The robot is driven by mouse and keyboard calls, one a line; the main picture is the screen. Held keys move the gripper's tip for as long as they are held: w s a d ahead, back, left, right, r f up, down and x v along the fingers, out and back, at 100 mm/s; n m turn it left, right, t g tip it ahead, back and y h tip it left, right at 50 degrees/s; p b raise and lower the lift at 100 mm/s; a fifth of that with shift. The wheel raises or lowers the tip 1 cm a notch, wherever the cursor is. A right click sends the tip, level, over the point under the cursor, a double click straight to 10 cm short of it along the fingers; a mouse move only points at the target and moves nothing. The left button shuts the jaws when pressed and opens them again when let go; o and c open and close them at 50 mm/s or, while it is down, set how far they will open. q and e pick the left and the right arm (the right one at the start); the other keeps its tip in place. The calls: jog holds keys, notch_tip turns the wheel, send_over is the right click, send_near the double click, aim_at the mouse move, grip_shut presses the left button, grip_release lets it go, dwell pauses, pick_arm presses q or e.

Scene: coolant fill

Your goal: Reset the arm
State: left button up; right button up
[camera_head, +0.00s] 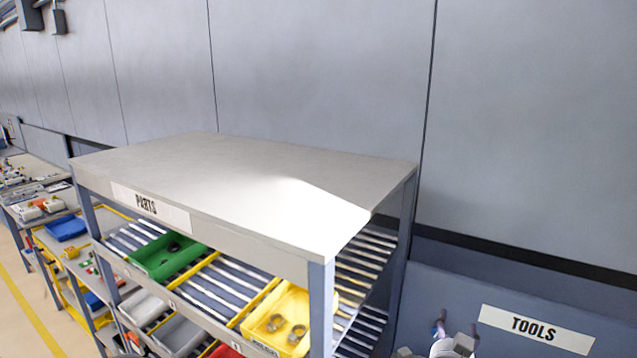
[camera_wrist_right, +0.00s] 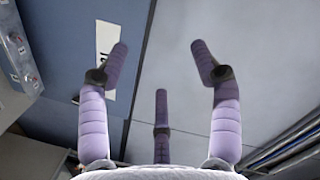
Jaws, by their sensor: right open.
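My right gripper (camera_wrist_right: 158,70) shows in the right wrist view with its purple jointed fingers spread open and nothing between them. Behind the fingers are a grey wall panel and a blue board with part of a white label. In the head view only the top of my right gripper (camera_head: 441,328) shows at the bottom edge, in front of the blue board, right of the parts rack. My left gripper is not in view.
The grey PARTS rack (camera_head: 200,160) fills the middle, holding a green bin (camera_head: 150,262) and a yellow bin (camera_head: 262,325) with ring-shaped parts. A TOOLS sign (camera_head: 537,328) is on the blue board at right. More shelving (camera_head: 35,210) stands at far left.

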jog(key=a+f+n+g+y, duration=0.3)
jog(key=a+f+n+y, duration=0.1)
jog(key=f, duration=1.1)
jog(key=s+a+f+n+g+y, duration=0.1)
jog(key=s+a+f+g, duration=0.1)
jog(key=f, duration=0.6)
jog(key=s+a+f+n+g+y, duration=0.2)
jog(key=s+a+f+g, duration=0.1)
jog(key=s+f, duration=0.4)
jog(key=s+a+f+n+g+y, duration=0.1)
jog(key=s+a+f, duration=0.3)
jog(key=f, duration=0.5)
jog(key=shift+s+f+g+y, duration=0.15)
jog(key=shift+s+g+y, duration=0.35)
jog(key=shift+g, duration=0.2)
jog(key=s+a+f+n+g+y, duration=0.1)
jog(key=s+a+f+g, duration=0.2)
jog(key=s, duration=0.4)
jog(key=s+a+f+n+g+y, duration=0.1)
jog(key=s+a+f+g, duration=0.1)
jog(key=s+f, duration=0.35)
notch_tip(320, 180, down, 29)
jog(key=a+n+b, duration=0.1)
jog(key=a+b, duration=0.1)
jog(key=b, duration=3)
jog(key=shift+w+t, duration=0.15)
jog(key=shift+t, duration=0.25)
